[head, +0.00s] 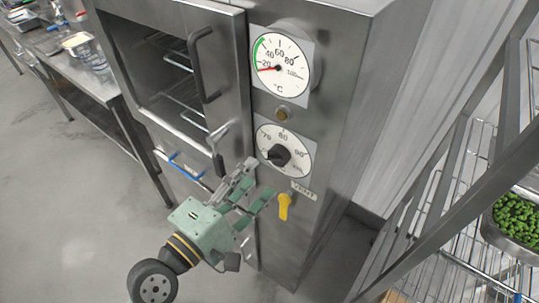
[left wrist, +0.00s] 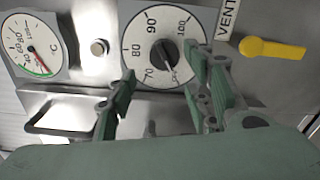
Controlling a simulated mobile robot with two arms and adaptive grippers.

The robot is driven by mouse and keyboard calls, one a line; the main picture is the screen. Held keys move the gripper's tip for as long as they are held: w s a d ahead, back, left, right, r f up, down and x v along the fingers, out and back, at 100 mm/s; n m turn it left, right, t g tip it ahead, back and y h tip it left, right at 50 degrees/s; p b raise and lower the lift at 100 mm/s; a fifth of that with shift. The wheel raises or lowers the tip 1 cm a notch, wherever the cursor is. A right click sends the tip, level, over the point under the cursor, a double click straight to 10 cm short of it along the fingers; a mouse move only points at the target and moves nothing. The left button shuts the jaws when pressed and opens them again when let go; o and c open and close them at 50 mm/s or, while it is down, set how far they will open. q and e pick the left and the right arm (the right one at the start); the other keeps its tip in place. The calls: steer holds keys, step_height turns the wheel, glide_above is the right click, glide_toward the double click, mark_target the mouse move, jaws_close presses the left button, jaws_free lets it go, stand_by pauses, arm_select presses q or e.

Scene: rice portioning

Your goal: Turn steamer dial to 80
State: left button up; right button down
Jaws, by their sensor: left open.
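The steamer dial (head: 298,146) is a round white plate on the steamer's front, marked 70, 80, 90 and 100, with 80 at the top. Its black knob (head: 278,155) sits at the centre. In the left wrist view the knob (left wrist: 165,54) seems to point to the side beyond 70, away from 80; the exact mark is unclear. My left gripper (head: 258,181) is open and empty, just below and left of the dial. In the left wrist view its two green fingers (left wrist: 159,64) stand on either side of the knob, apparently short of it. My right gripper is not in view.
A temperature gauge (head: 279,55) above the dial has its red needle near 20. A yellow vent lever (head: 284,205) hangs close below the dial. The steamer door handle (head: 199,65) juts out at left. A wire rack (head: 470,178) with green food stands at right.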

mark_target(275, 156)
arm_select(q)
steer(key=p+x, duration=0.1)
steer(key=x, duration=0.5)
steer(key=shift+w+d+p, duration=0.25)
steer(key=shift+d+p, duration=0.05)
steer(key=shift+d, duration=0.05)
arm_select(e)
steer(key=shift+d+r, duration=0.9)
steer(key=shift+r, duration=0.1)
arm_select(q)
steer(key=c, duration=1)
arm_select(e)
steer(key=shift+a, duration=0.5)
